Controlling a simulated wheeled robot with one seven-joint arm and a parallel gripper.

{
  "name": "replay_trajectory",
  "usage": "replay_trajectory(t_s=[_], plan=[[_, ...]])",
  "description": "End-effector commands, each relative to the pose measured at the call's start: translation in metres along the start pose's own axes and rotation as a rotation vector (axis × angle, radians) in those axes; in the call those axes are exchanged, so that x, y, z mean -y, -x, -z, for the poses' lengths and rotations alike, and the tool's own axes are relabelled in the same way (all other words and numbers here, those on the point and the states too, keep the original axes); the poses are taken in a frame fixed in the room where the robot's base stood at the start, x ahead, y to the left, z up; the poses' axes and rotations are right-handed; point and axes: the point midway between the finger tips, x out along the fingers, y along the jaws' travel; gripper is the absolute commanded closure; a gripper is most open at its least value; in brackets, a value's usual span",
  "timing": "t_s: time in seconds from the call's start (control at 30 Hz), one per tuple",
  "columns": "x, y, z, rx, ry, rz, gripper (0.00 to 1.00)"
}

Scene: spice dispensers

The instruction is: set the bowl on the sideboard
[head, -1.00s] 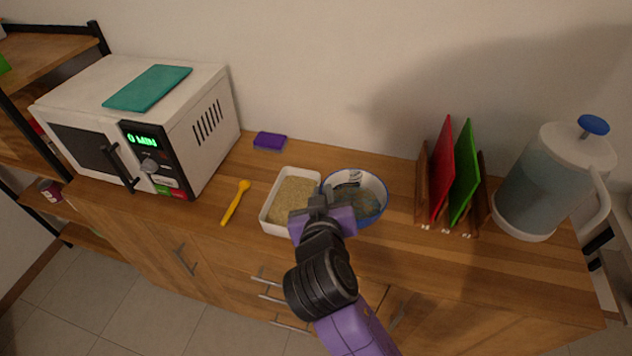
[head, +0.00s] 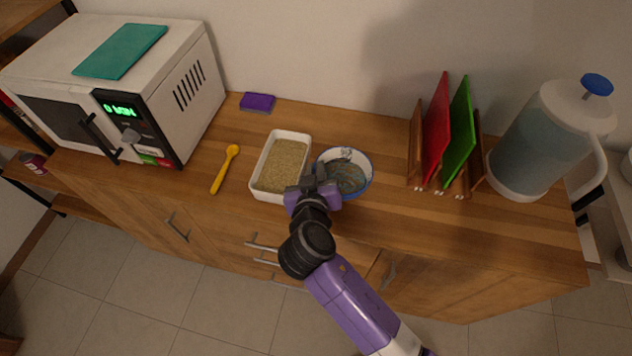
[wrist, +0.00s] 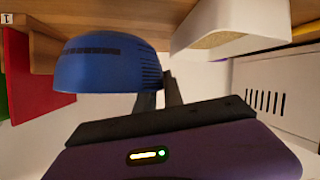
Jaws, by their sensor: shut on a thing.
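The bowl (head: 357,186) is round, blue outside with a white patterned inside, and sits at or just above the top of the wooden sideboard (head: 400,222). It also shows in the wrist view as a blue shape (wrist: 108,66) at the fingers. My gripper (head: 318,181) is shut on the bowl's near left rim. The gripper covers part of that rim. I cannot tell for sure whether the bowl's base touches the wood.
A white tray of grain (head: 258,186) is close on the left, with a yellow spoon (head: 224,169) beyond it. A rack with red (head: 437,130) and green boards stands right, then a water jug (head: 535,145). A microwave (head: 120,85) and a purple sponge (head: 257,102) are left.

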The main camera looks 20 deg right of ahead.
Motion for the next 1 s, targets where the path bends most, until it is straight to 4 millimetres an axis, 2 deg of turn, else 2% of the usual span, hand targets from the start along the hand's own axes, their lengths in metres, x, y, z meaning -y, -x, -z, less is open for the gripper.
replay_trajectory(t_s=[0.53,0.97,1.0], plan=[[0.013,-0.022,-0.05,-0.001,0.001,-0.001,1.0],[0.015,-0.025,-0.056,-0.003,-0.001,0.0,1.0],[0.015,-0.025,-0.057,0.0,-0.001,0.0,0.86]])
